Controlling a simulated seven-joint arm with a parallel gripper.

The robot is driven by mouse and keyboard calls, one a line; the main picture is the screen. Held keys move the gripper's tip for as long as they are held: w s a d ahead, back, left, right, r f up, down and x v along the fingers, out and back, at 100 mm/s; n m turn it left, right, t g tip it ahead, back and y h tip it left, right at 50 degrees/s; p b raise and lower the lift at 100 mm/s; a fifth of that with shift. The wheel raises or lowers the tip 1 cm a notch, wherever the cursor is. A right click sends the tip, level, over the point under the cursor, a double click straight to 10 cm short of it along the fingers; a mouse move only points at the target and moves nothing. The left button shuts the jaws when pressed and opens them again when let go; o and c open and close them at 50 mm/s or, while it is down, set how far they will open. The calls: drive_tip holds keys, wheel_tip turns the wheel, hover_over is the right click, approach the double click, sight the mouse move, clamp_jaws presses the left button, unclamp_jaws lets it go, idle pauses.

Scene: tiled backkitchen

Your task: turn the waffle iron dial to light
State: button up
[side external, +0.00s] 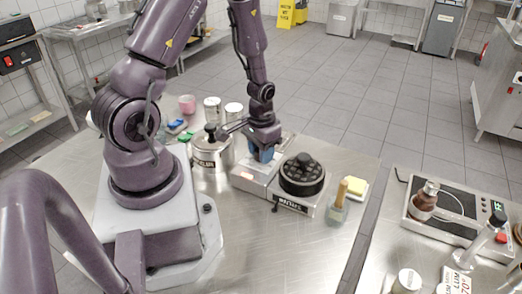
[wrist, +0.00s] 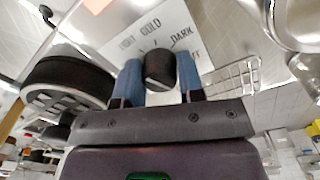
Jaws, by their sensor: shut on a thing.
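The waffle iron (side external: 301,172) stands on the steel table in the side external view, with a round dark studded top. A pale panel (side external: 250,182) lies to its left. In the wrist view the dial (wrist: 159,68) is a black knob on a white label plate (wrist: 151,28) printed with LIGHT, GOLD, DARK and one partly hidden word. My gripper (wrist: 161,77) has its blue fingers on either side of the dial, shut on it. In the side external view my gripper (side external: 264,153) points down over the panel and hides the dial. I cannot tell which word the dial points to.
A lidded steel pot (side external: 211,151) stands close left of my gripper, with canisters (side external: 233,111) behind. A wooden-handled brush or scraper (side external: 339,198) and a yellow sponge (side external: 355,186) are right of the iron. The table's front area is clear.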

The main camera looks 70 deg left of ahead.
idle(0.3)
drive_tip(key=o, duration=0.9)
drive_tip(key=shift+r, duration=0.1)
wheel_tip(320, 180, up, 13)
drive_tip(key=shift+f, duration=0.1)
drive_tip(key=s+d+r+m+t, duration=0.1)
drive_tip(key=s+d+r+t, duration=0.1)
drive_tip(key=d+r, duration=0.3)
drive_tip(key=s+d+r+m+t, duration=0.1)
drive_tip(key=d+r+m, duration=0.1)
drive_tip(key=d+r, duration=0.2)
drive_tip(key=s+d+r+m+t, duration=0.1)
drive_tip(key=s+d+r+t, duration=0.1)
drive_tip(key=d+r, duration=0.3)
drive_tip(key=shift+s+d+r+m+t, duration=0.15)
drive_tip(key=shift+s+d+r, duration=0.05)
drive_tip(key=shift+r, duration=0.55)
drive_tip(key=shift+s+d+r+m+t, duration=0.15)
drive_tip(key=shift+r, duration=0.6)
